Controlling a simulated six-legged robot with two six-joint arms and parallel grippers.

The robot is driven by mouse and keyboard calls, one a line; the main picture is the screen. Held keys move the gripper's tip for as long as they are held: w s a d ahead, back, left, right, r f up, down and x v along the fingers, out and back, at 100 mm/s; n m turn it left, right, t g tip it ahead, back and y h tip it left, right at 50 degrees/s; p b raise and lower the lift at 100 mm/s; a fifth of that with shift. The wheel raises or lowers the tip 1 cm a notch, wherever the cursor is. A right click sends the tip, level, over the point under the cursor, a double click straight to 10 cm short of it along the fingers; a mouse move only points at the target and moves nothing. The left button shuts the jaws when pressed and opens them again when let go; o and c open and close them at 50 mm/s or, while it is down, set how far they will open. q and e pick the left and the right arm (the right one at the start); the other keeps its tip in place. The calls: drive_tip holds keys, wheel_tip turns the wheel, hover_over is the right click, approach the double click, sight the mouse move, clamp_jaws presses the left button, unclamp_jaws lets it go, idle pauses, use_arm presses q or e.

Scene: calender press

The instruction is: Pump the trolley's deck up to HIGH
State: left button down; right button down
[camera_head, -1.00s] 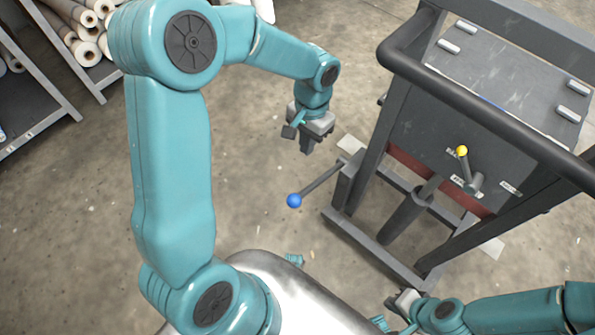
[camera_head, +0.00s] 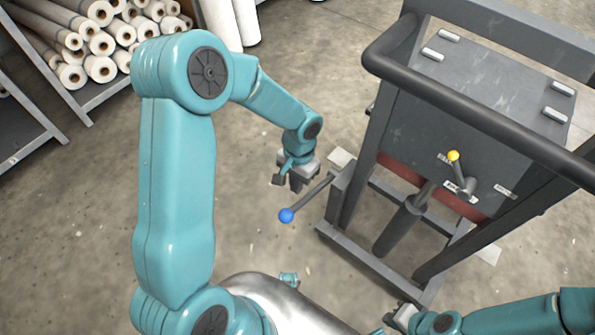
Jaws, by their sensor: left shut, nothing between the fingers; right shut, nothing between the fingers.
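The trolley stands at the right, with a grey frame, a black push bar (camera_head: 475,112) and a flat grey deck (camera_head: 497,85). A lever with a blue ball (camera_head: 286,215) sticks out from its lower left side, angled down to the left. A short lever with a yellow ball (camera_head: 453,156) sits on its front panel above a grey cylinder (camera_head: 402,226). My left gripper (camera_head: 296,186) is shut and empty, pointing down just above the blue-ball lever; I cannot tell whether it touches. My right gripper (camera_head: 393,318) is shut and empty, low by the trolley's base.
Racks of white rolls (camera_head: 100,45) stand at the upper left. Tall white rolls (camera_head: 231,22) stand at the top. Small labels beside the yellow-ball lever are too small to read. The concrete floor (camera_head: 80,220) at the left is clear.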

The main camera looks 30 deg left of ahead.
use_arm(q)
drive_tip(key=shift+s+d+f+b, duration=0.15)
drive_tip(key=shift+s+f, duration=0.4)
drive_tip(key=shift+s, duration=0.3)
drive_tip(key=shift+s+f+b, duration=0.15)
drive_tip(key=shift+s+f, duration=0.4)
drive_tip(key=shift+s, duration=0.25)
drive_tip(key=shift+f, duration=0.1)
